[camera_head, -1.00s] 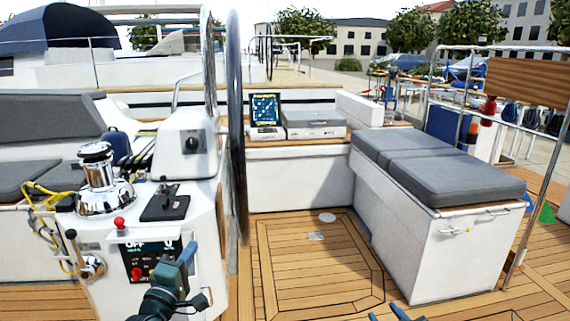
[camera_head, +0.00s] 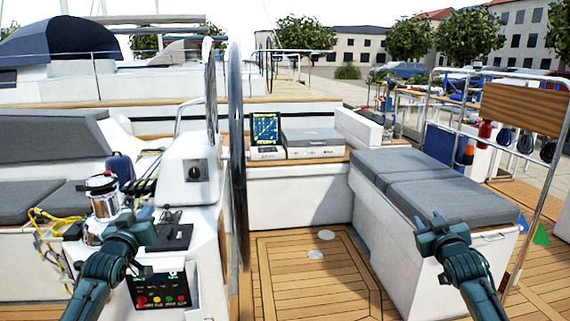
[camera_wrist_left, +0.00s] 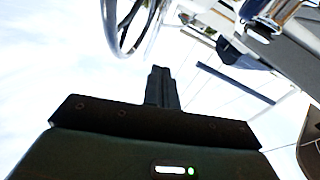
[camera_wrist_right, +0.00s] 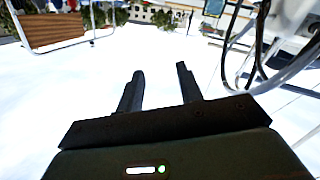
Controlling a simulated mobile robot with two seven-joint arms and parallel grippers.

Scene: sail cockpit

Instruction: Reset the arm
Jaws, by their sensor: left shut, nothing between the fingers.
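My left gripper (camera_head: 146,222) is raised in front of the white helm console, near the chrome winch (camera_head: 104,196) and above the panel with coloured buttons (camera_head: 160,290). In the left wrist view its fingers (camera_wrist_left: 162,88) are together with nothing between them. My right gripper (camera_head: 441,222) is raised in front of the grey-cushioned bench. In the right wrist view its fingers (camera_wrist_right: 158,88) stand apart and empty, with bright background beyond them. My left arm hides part of the console front and the winch base.
The steering wheel (camera_head: 236,170) stands right of the console. The grey-cushioned bench (camera_head: 400,175) is at the right, with a metal rail behind it. A chart screen (camera_head: 265,129) stands at the back. The teak floor (camera_head: 300,285) between console and bench is clear.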

